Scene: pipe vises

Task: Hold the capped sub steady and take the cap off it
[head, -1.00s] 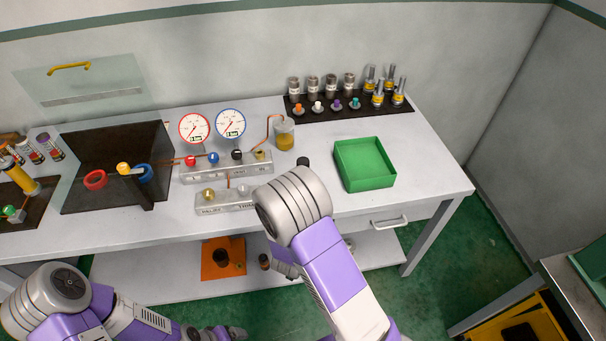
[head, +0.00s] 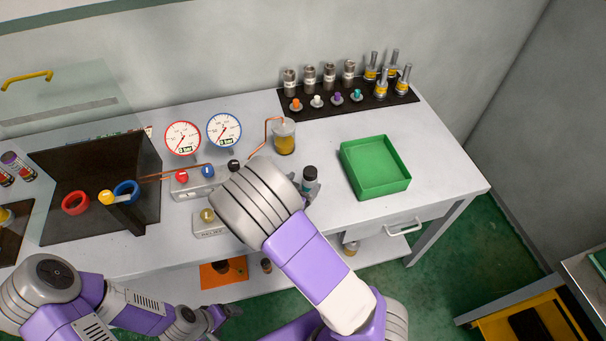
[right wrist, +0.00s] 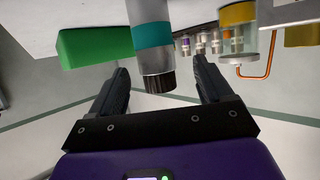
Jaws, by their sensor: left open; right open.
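The capped sub shows in the right wrist view as a grey cylinder (right wrist: 154,40) with a teal band and a dark ribbed cap (right wrist: 157,82). In the head view, its dark cap (head: 310,172) shows on the bench, just right of my right arm. My right gripper (right wrist: 160,72) is open, with one finger on each side of the capped sub in the wrist picture; I see no clear contact. In the head view my right arm hides most of that gripper. My left gripper (head: 224,315) is open and empty, low in front of the bench.
A green tray (head: 375,192) stands right of the sub. A jar of amber liquid (head: 284,138) with a copper tube stands behind it. Two gauges (head: 183,137) and fittings blocks stand left. A black rack (head: 350,100) of several parts is at the back. The bench's right front is clear.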

